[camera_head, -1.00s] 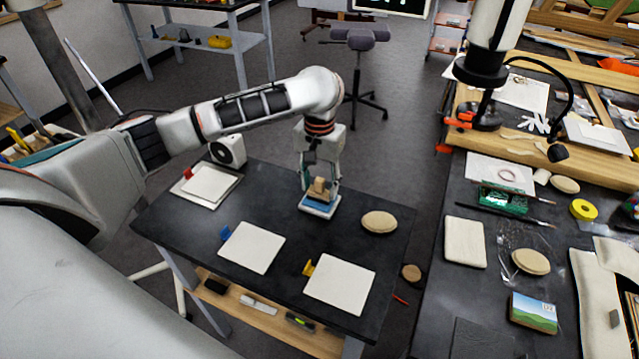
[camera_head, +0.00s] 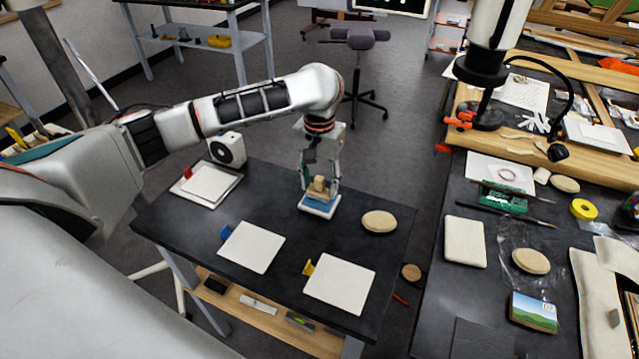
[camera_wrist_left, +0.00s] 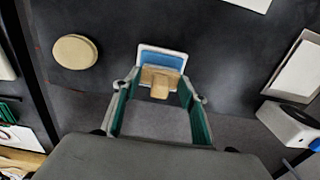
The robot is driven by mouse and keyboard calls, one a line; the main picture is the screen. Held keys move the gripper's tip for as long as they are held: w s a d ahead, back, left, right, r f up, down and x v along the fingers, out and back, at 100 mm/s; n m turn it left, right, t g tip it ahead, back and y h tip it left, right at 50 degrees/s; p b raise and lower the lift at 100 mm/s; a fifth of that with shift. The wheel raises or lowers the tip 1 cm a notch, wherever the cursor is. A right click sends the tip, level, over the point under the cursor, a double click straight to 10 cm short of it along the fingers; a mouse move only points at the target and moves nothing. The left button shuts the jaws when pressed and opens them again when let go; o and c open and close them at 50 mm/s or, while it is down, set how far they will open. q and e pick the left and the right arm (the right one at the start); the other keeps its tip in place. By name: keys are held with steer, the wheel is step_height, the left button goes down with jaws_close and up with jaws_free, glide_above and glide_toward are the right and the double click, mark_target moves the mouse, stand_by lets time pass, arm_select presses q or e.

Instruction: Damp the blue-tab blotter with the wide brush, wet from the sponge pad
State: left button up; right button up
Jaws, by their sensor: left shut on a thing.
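The blue-tab blotter (camera_head: 252,247) is a white square sheet lying flat on the dark table, its blue tab at the upper left corner. The sponge pad (camera_head: 318,208) is a blue pad in a white tray near the table's far edge; it also shows in the left wrist view (camera_wrist_left: 163,58). My left gripper (camera_head: 320,178) points down over the pad and is shut on the wide brush (camera_head: 319,188), a tan wooden block. The brush also shows between the fingers in the left wrist view (camera_wrist_left: 159,79). Its bristles are hidden, so I cannot tell whether they touch the pad.
A yellow-tab blotter (camera_head: 340,284) lies to the right, and a red-tab blotter (camera_head: 207,183) lies at the left back beside a white round-faced device (camera_head: 228,149). A tan oval (camera_head: 379,222) lies right of the pad. A cluttered bench (camera_head: 480,300) stands at right.

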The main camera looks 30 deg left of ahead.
mark_target(319, 179)
arm_select(q)
steer(key=shift+r, duration=3.3)
